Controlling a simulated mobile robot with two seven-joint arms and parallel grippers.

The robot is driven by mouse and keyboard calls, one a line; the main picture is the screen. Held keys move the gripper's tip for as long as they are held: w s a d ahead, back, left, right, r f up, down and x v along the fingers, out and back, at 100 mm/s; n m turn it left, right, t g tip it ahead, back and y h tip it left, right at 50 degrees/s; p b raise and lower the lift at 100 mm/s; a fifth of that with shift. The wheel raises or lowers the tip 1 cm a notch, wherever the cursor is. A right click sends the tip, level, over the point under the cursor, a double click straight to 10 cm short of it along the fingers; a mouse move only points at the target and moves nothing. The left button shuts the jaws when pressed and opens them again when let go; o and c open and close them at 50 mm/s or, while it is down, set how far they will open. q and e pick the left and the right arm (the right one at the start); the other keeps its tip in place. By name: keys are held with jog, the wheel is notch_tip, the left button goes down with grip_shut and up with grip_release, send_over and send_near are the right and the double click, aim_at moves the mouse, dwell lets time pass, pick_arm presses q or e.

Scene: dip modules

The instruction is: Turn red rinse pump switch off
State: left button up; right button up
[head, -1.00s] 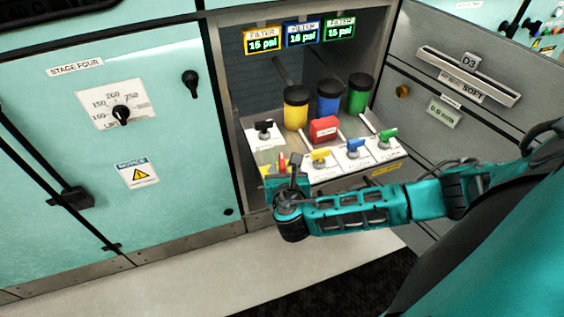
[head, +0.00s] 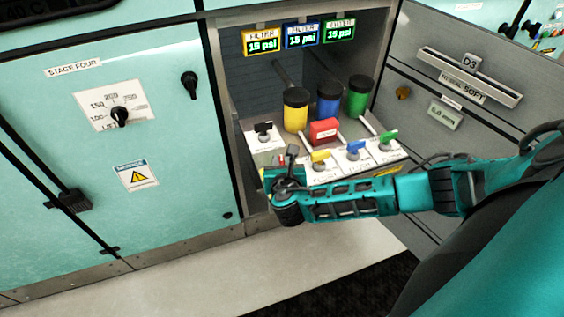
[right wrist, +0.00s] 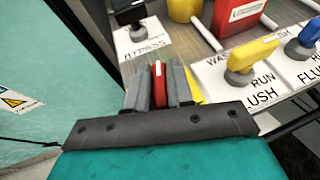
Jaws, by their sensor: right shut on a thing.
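In the right wrist view a narrow red switch handle (right wrist: 158,84) stands between the dark grey fingers of my right gripper (right wrist: 160,88). The gripper is shut on it, with a finger on each side. The switch's base and label are hidden by the gripper. In the head view my right gripper (head: 287,157) is at the front left of the sloped control panel, and only a little red shows beside its fingers. My left gripper is not in view.
Yellow (head: 320,156), blue (head: 353,147) and green (head: 388,136) switches stand right of the gripper. A black bypass switch (head: 263,129) stands behind it. A red box (head: 324,130) and yellow, blue and green canisters stand farther back. Cabinet walls flank the recess.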

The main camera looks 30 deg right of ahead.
grip_shut()
